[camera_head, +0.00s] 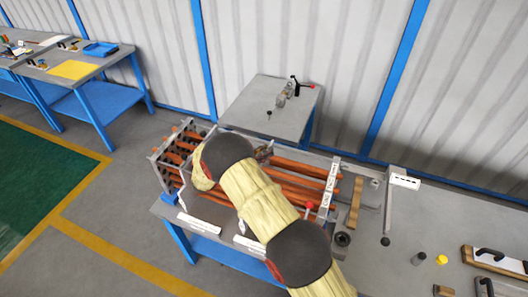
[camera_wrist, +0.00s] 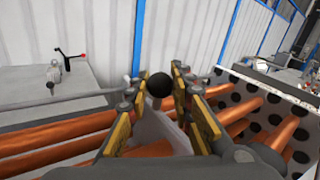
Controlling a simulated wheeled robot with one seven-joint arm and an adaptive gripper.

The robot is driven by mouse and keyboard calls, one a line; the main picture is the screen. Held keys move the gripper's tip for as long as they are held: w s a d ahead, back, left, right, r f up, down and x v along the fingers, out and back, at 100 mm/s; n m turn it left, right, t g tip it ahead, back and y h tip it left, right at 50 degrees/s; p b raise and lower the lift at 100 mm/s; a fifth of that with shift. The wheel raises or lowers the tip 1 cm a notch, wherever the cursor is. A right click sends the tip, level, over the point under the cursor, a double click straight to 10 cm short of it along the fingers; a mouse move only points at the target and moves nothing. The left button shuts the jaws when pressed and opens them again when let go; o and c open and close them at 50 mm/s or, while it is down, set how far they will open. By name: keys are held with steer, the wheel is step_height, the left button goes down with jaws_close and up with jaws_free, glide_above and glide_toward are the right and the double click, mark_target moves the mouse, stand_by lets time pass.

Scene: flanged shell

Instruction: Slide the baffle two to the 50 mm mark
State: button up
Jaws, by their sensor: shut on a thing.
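In the wrist view my gripper (camera_wrist: 160,92) has its yellow-padded fingers closed about a round black knob (camera_wrist: 158,85). A pale grey piece (camera_wrist: 160,130) shows below the knob, between the fingers. It may be part of a baffle, but I cannot tell whether it is baffle two. Copper tubes (camera_wrist: 60,137) pass beneath the fingers. A perforated plate (camera_wrist: 270,112) stands at the right. In the head view my arm hides the gripper and the middle of the tube bundle (camera_head: 300,168). No 50 mm mark can be read.
In the head view a plate with number labels (camera_head: 330,187) stands at the bundle's right end, and a holed end frame (camera_head: 166,165) at its left. A red-topped pin (camera_head: 310,206) stands near the front. A grey side table (camera_head: 262,92) is behind.

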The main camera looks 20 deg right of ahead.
jaws_close()
steer(key=shift+s+d, duration=0.1)
steer(key=s+d, duration=0.1)
steer(key=d, duration=0.1)
steer(key=s+d, duration=0.1)
steer(key=shift+s+d+p, duration=0.3)
steer(key=shift+s+d, duration=0.05)
steer(key=shift+d, duration=0.05)
steer(key=o, duration=0.6)
jaws_free()
steer(key=shift+o, duration=0.6)
steer(key=shift+a, duration=0.1)
